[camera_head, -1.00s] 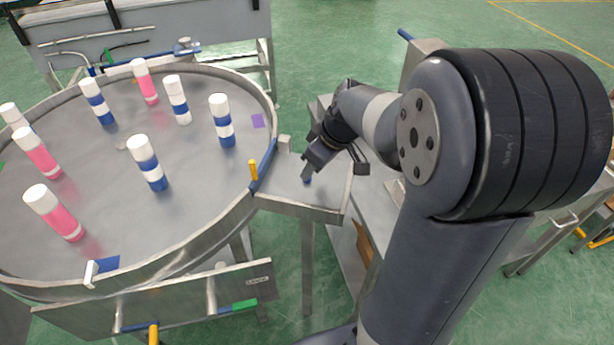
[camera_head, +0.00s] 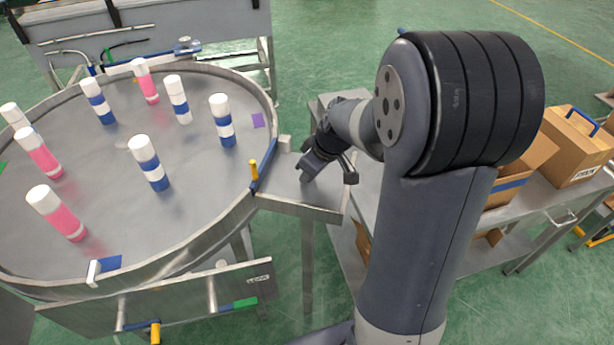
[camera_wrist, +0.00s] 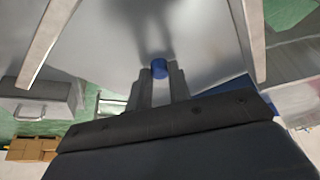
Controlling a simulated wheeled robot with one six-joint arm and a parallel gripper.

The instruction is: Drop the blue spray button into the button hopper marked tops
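The blue spray button (camera_wrist: 159,68) shows in the wrist view between the tips of my two fingers, over the grey metal of a small side table (camera_head: 325,205). My gripper (camera_wrist: 160,78) has one finger on each side of it. The gap is about as wide as the button, and I cannot tell whether the fingers press on it. In the head view my gripper (camera_head: 304,178) is low over the side table and hides the button. I cannot make out a hopper marked tops in either view.
A round metal turntable (camera_head: 105,195) with several pink and blue-banded white-capped cans stands left of the side table. A yellow-topped post (camera_head: 253,170) is at their junction. Cardboard boxes (camera_head: 575,145) stand on a bench at the right. A metal trough (camera_head: 150,30) stands behind.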

